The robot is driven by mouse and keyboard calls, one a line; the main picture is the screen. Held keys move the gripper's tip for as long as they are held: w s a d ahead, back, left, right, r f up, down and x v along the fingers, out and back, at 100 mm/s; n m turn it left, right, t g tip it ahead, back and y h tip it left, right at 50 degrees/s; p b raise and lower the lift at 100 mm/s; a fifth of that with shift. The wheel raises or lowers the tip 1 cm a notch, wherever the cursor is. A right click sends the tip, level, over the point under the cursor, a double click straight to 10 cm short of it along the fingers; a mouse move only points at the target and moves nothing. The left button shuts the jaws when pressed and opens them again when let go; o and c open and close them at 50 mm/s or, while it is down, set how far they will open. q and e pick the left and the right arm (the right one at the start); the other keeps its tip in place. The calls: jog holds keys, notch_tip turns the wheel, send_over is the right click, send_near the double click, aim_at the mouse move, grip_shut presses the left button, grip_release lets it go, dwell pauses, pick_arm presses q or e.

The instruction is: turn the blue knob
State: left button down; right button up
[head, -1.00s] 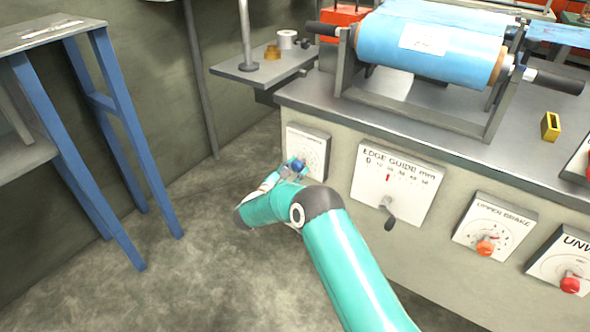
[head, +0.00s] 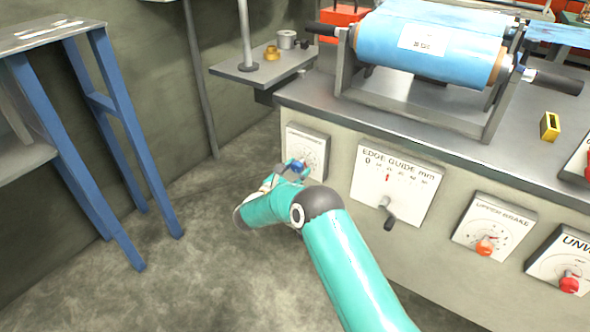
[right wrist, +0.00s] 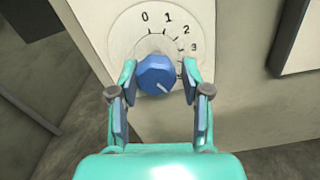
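The blue knob (right wrist: 156,75) sits on a round white dial on the panel, with the numbers 0, 1, 2 and 3 readable around it. A pale pointer line on the knob faces down and slightly right in the right wrist view. My right gripper (right wrist: 159,70) is open, with one finger on each side of the knob. A narrow gap shows between each fingertip and the knob. In the head view my right gripper (head: 291,170) is in front of the small dial plate (head: 307,148) and partly hides it. My left gripper is not in view.
The edge guide plate (head: 395,185) with its dark crank is just right of the dial. The upper brake plate (head: 494,227) is farther right. A blue-legged stand (head: 110,130) is at the left, with clear floor between it and the cabinet.

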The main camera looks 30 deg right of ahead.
jog(key=shift+o, duration=0.8)
jog(key=shift+a+r, duration=0.1)
jog(key=shift+a, duration=0.05)
jog(key=v, duration=1.1)
jog(key=shift+a, duration=0.3)
jog(key=shift+s, duration=0.1)
